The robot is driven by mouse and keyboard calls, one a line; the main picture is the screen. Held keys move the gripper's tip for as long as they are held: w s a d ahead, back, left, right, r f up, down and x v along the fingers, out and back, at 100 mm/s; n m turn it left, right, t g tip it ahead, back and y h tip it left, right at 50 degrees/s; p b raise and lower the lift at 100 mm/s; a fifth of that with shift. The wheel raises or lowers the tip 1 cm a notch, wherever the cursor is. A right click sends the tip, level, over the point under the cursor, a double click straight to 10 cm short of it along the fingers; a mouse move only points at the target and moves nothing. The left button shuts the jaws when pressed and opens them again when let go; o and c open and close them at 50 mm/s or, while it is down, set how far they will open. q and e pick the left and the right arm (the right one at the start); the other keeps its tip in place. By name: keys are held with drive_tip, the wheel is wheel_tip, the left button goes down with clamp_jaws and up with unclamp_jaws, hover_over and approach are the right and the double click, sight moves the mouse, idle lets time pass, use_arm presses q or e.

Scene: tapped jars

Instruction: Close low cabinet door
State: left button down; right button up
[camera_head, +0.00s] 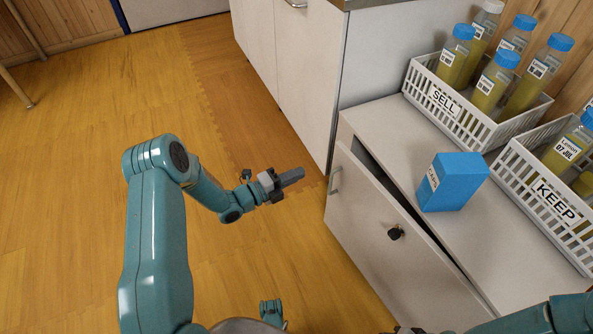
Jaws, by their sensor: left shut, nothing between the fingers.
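The low cabinet (480,245) is white, and its door (365,225) stands ajar. A dark gap shows between the door's top edge and the cabinet, wider at the far end.
On the cabinet top are a blue box (455,182), a white SELL crate (425,88) with several bottles, and a KEEP crate (522,183) with bottles. A taller white cabinet (290,60) stands behind. The wooden floor (70,200) at left is mostly clear.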

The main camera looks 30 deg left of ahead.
sight(336, 155)
use_arm(q)
drive_tip(key=b+x, duration=0.3)
drive_tip(key=x, duration=0.7)
drive_tip(key=shift+f, duration=0.15)
drive_tip(key=shift+w+d, duration=0.25)
drive_tip(key=shift+w, duration=0.25)
